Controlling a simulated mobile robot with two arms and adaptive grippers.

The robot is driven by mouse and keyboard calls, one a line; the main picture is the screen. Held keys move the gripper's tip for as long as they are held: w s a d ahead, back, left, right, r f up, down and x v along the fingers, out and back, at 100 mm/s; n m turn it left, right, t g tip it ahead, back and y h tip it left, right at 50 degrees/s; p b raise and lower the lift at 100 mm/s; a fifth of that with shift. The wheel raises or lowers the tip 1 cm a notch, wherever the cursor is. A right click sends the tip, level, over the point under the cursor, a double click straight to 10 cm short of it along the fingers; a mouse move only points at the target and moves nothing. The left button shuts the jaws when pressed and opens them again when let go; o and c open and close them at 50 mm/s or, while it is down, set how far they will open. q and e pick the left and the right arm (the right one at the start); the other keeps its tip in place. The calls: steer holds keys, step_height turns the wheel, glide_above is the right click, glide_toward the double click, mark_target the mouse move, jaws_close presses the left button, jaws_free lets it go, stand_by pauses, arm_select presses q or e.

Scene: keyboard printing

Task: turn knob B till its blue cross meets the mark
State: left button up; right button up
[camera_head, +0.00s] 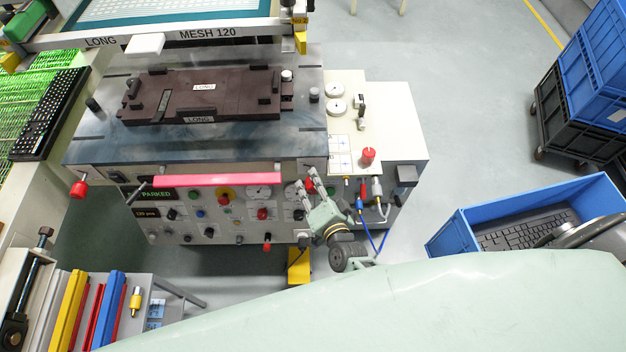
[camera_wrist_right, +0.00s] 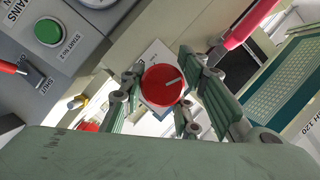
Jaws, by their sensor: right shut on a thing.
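My right gripper (camera_head: 307,182) is at the right end of the machine's front panel. Its fingers are closed around a red round knob (camera_wrist_right: 162,85), which has a white pointer line; in the wrist view the line points right and slightly up. I cannot read a letter on this knob. Two white cards with blue crosses, an upper one (camera_head: 341,141) and a lower one (camera_head: 342,161), are on the cream side top, just beyond the gripper. The crosses are too small to judge against any mark. My left gripper is not in view.
A pink-red bar (camera_head: 217,180) runs along the panel's top, left of the gripper. A red button (camera_head: 368,156) stands on the side top. Blue cables (camera_head: 362,215) hang beside my right gripper. A blue crate (camera_head: 475,222) holding a keyboard is on the right.

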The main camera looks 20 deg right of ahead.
steer(key=shift+s+f+n+g+p, duration=0.3)
steer(key=shift+n+p, duration=0.1)
steer(key=shift+p, duration=0.1)
steer(key=shift+f, duration=0.1)
steer(key=o, duration=1.1)
steer(key=shift+w, duration=0.2)
steer(key=shift+r, duration=0.25)
steer(key=v, duration=1.2)
steer(key=shift+a+f, duration=0.15)
